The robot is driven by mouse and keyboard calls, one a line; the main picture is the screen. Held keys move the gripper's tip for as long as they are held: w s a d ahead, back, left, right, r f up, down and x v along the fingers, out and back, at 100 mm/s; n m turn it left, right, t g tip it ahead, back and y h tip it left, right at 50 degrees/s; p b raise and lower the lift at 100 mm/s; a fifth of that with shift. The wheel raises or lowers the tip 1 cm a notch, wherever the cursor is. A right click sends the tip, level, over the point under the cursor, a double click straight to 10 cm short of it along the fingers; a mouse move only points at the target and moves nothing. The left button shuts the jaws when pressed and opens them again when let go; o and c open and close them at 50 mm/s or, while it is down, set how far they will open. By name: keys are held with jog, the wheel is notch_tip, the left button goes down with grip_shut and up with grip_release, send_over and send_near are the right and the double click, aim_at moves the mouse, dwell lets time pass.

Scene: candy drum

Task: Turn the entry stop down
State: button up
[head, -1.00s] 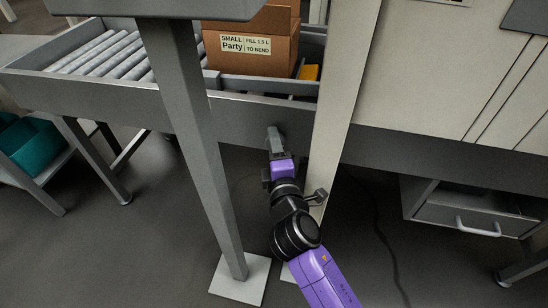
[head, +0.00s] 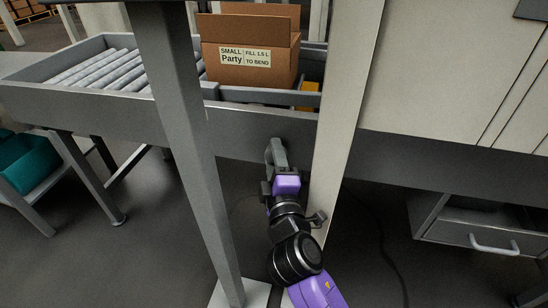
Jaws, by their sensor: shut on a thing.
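The yellow piece (head: 308,88), which looks like the entry stop, shows just right of the cardboard box, behind the conveyor's side rail (head: 235,120). The pale post hides part of it. My gripper (head: 275,152) is at the outer face of the rail, below and left of the yellow piece. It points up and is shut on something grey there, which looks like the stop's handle. The fingers hide most of that handle, so its angle is hard to tell.
A drawer (head: 480,236) is at the right.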

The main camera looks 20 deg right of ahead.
jog(key=o, duration=1.4)
jog(key=shift+c, duration=0.2)
jog(key=v, duration=0.7)
jog(key=shift+s+p, duration=0.3)
jog(key=shift+s, duration=0.1)
jog(key=shift+a, duration=0.1)
jog(key=s+a+f+m+y, duration=0.1)
jog(key=s+a+m+y, duration=0.15)
jog(key=s, duration=0.25)
jog(key=s+a+f+m+y, duration=0.1)
jog(key=s+a+m+y, duration=0.1)
jog(key=s+m+y, duration=0.3)
jog(key=s+d+f+m+g+h, duration=0.1)
jog(key=s+d+f+m+g, duration=0.15)
jog(key=s, duration=1.05)
jog(key=s+d+f+m+g+h, duration=0.1)
jog(key=s+d+f+m+h, duration=0.2)
jog(key=s, duration=1.1)
notch_tip(320, 180, up, 31)
jog(key=y+p, duration=0.1)
jog(key=p, duration=2.9)
jog(key=shift+w+d+r, duration=0.25)
jog(key=shift+w+d, duration=0.05)
jog(key=shift+d, duration=0.1)
